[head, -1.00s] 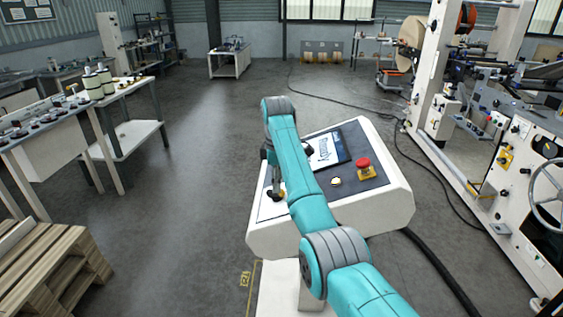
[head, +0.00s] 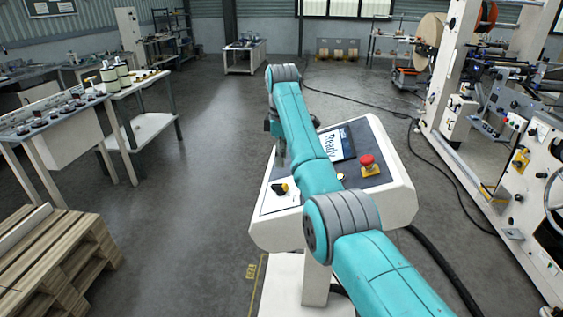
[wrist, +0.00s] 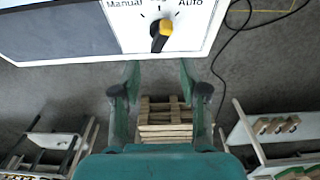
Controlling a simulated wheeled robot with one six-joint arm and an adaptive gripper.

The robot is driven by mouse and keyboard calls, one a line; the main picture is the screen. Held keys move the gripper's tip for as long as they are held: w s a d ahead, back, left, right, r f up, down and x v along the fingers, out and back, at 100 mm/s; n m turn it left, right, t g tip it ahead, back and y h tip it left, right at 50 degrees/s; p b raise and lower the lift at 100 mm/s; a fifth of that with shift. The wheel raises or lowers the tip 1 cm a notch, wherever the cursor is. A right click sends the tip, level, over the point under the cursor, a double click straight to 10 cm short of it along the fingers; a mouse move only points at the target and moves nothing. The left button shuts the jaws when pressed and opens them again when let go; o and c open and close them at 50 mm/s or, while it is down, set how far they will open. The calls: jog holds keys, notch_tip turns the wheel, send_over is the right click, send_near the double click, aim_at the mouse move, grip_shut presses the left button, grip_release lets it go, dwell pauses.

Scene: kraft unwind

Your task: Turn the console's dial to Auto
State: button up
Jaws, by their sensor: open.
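The console (head: 400,203) is a white slanted box in front of me, and its near panel edge fills the top of the wrist view (wrist: 60,32). Its dial (head: 279,190) is a black knob with a yellow part, at the panel's left. In the wrist view the dial (wrist: 161,36) has "Manual" at its left and "Auto" at its right, with a cut-off middle label. The yellow part leans slightly right of straight up, towards the Auto side. My gripper (wrist: 159,72) is open and empty, its fingertips below the dial and apart from it.
A red stop button (head: 368,161) and a screen (head: 335,144) reading "Ready" are on the same panel. A wooden pallet (head: 55,250) lies at the near left and a workbench (head: 60,118) stands beyond. The machine (head: 520,190) stands right. Floor left of the console is open.

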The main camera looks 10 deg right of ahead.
aim_at(281, 184)
jog(key=shift+d+f+m+t+y, duration=0.3)
jog(key=shift+d+f+m+t, duration=0.05)
jog(key=shift+f+m+t, duration=0.05)
jog(key=shift+s+d+f+m+t+y, duration=0.2)
jog(key=shift+s+d+m+t+y, duration=0.2)
jog(key=shift+s+m+t, duration=0.25)
jog(key=shift+m+t+y, duration=0.5)
jog(key=shift+m+t, duration=0.25)
jog(key=shift+t, duration=0.2)
jog(key=f, duration=0.3)
jog(key=a+f, duration=0.1)
jog(key=f, duration=0.2)
jog(key=w+f, duration=0.1)
jog(key=f, duration=0.2)
jog(key=shift+a+f, duration=0.35)
